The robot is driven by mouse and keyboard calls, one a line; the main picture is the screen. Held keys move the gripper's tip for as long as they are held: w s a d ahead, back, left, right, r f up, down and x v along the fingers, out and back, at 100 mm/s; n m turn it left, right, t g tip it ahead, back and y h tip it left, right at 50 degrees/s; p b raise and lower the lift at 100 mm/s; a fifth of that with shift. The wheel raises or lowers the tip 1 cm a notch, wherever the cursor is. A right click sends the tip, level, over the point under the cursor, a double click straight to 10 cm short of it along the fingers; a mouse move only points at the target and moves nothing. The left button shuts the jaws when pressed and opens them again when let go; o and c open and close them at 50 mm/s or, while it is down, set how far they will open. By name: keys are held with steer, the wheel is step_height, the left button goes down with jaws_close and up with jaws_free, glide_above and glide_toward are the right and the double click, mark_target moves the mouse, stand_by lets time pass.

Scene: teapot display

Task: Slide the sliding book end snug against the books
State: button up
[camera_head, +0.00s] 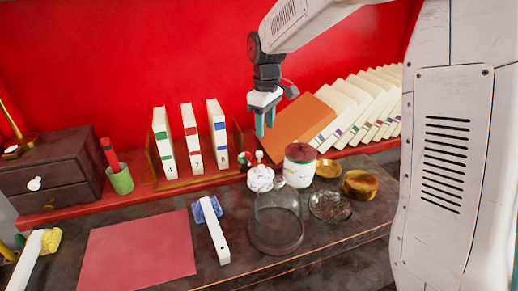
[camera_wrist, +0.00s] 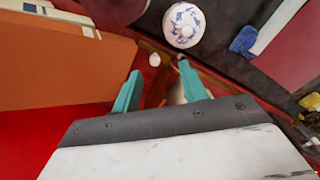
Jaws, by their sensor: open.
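Three white books stand upright and spaced apart in a wooden rack: a green-labelled one (camera_head: 163,143), a red-labelled one (camera_head: 191,139) and a blue-labelled one (camera_head: 217,134). A brown wooden end panel (camera_head: 237,142), which looks like the sliding book end, stands right of the blue-labelled book with a small gap. Another wooden end (camera_head: 151,160) is at the left. My gripper (camera_head: 264,122) is open and empty, pointing down, to the right of the right-hand panel and apart from it. Its teal fingers show in the wrist view (camera_wrist: 157,90), above the shelf; what lies between them is partly hidden.
A large orange book (camera_head: 296,125) leans right of my gripper, before a row of leaning white books (camera_head: 350,103). A white-and-blue teapot (camera_head: 260,178), a white jar (camera_head: 299,166) and a glass dome (camera_head: 276,215) stand in front. A green cup (camera_head: 120,179) stands left of the rack.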

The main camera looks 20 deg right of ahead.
mark_target(259, 152)
steer(key=shift+n, duration=0.5)
steer(key=w+f, duration=0.3)
steer(key=shift+w+a+f, duration=0.15)
steer(key=shift+w+a, duration=0.1)
steer(key=shift+a, duration=0.05)
step_height(259, 152, down, 7)
steer(key=shift+f, duration=0.2)
